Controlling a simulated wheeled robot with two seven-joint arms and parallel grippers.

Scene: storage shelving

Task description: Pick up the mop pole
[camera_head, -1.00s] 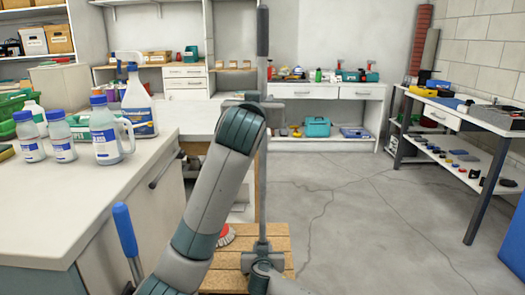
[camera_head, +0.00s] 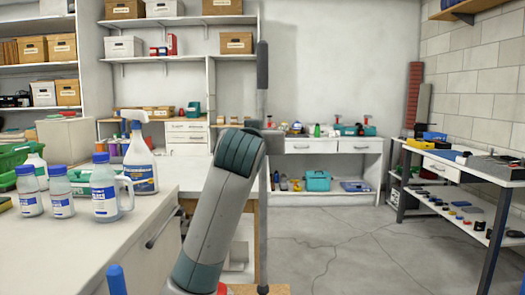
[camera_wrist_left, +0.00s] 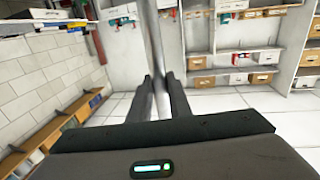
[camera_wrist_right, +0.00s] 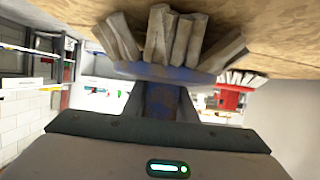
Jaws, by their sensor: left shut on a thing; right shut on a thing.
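The mop pole (camera_head: 262,185) stands upright near the middle of the head view, thin and grey with a dark grip at its top. In the left wrist view my left gripper (camera_wrist_left: 161,86) is shut around the grey pole (camera_wrist_left: 155,35). In the right wrist view my right gripper (camera_wrist_right: 172,102) is shut on the neck of a worn blue brush-like head (camera_wrist_right: 165,72). Its thick grey strands face a wooden board. I cannot tell whether it belongs to the pole.
A counter (camera_head: 150,225) with several bottles and a white jug (camera_head: 103,190) stands at the left. A blue handle tip (camera_head: 117,280) shows below it. A red brush (camera_wrist_right: 232,98) is near the board. A workbench (camera_head: 450,170) stands at the right; the floor between is open.

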